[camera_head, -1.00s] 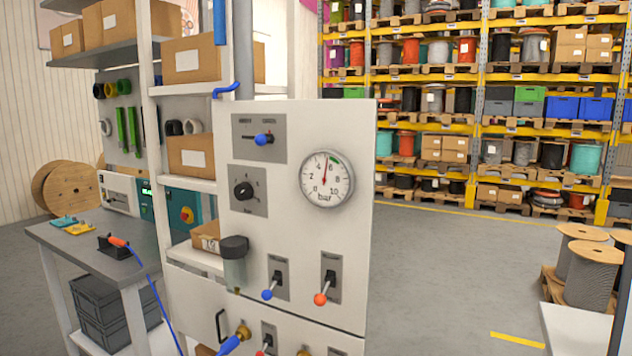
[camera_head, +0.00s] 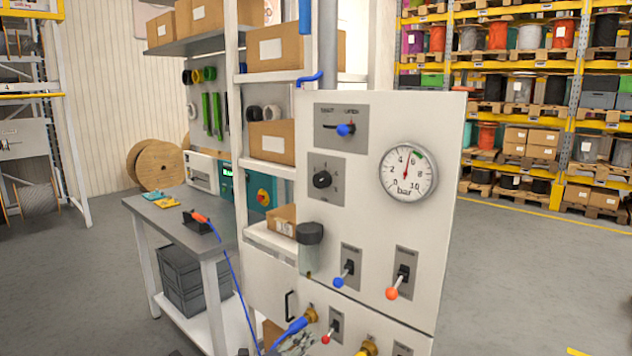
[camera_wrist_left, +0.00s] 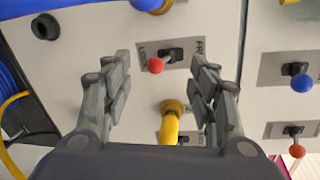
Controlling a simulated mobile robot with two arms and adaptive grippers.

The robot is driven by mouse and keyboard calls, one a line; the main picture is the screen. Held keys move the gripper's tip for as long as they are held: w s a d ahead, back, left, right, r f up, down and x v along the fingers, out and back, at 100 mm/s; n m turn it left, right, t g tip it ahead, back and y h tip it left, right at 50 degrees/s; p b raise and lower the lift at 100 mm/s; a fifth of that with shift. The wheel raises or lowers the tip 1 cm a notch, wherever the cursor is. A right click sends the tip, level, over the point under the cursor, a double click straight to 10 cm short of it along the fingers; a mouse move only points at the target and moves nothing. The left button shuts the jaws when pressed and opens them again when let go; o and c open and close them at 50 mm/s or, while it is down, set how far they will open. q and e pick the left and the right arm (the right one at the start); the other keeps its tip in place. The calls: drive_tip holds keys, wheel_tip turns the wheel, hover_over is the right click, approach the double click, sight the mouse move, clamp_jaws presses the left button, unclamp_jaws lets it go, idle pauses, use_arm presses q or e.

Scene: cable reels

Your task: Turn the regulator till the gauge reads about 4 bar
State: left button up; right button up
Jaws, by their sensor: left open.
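The regulator is a small black knob (camera_head: 322,180) on a grey scale plate, on the upper left of the white panel (camera_head: 440,240) in the head view. The round white gauge (camera_head: 408,172) is to its right; its red needle points nearly straight up, between 4 and 6, at roughly 5 bar. My left gripper (camera_wrist_left: 161,62) is open and empty in the left wrist view. Its fingers are either side of a red-balled lever (camera_wrist_left: 156,65), apart from it as far as I can tell. The knob and gauge are not identifiable in that view. My right gripper is not in view.
A blue-balled slide (camera_head: 345,130) sits above the knob. Blue (camera_head: 338,283) and orange (camera_head: 392,294) levers and a dark-capped bowl (camera_head: 310,235) are below. A yellow hose (camera_wrist_left: 170,127) runs between my fingers in the wrist view. A grey bench (camera_head: 185,215) stands left; floor is clear right.

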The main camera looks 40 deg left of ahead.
sight(318, 181)
use_arm(q)
drive_tip(key=s+a+r+m+t+p, duration=0.15)
drive_tip(key=r+m, duration=0.85)
drive_tip(key=r, duration=1.1)
drive_tip(key=a+r+m, duration=0.2)
drive_tip(key=r+m, duration=0.8)
drive_tip(key=r, duration=1.2)
drive_tip(key=w+p, duration=0.1)
drive_tip(key=w, duration=0.2)
drive_tip(key=w+p, duration=0.2)
drive_tip(key=w, duration=0.1)
drive_tip(key=w+p, duration=0.1)
drive_tip(key=w, duration=0.2)
drive_tip(key=shift+d+f+p, duration=0.25)
drive_tip(key=shift+d+p, duration=0.1)
drive_tip(key=shift+p, duration=0.05)
drive_tip(key=shift+w+f, duration=0.15)
drive_tip(key=shift+w, duration=0.6)
drive_tip(key=c, duration=1.1)
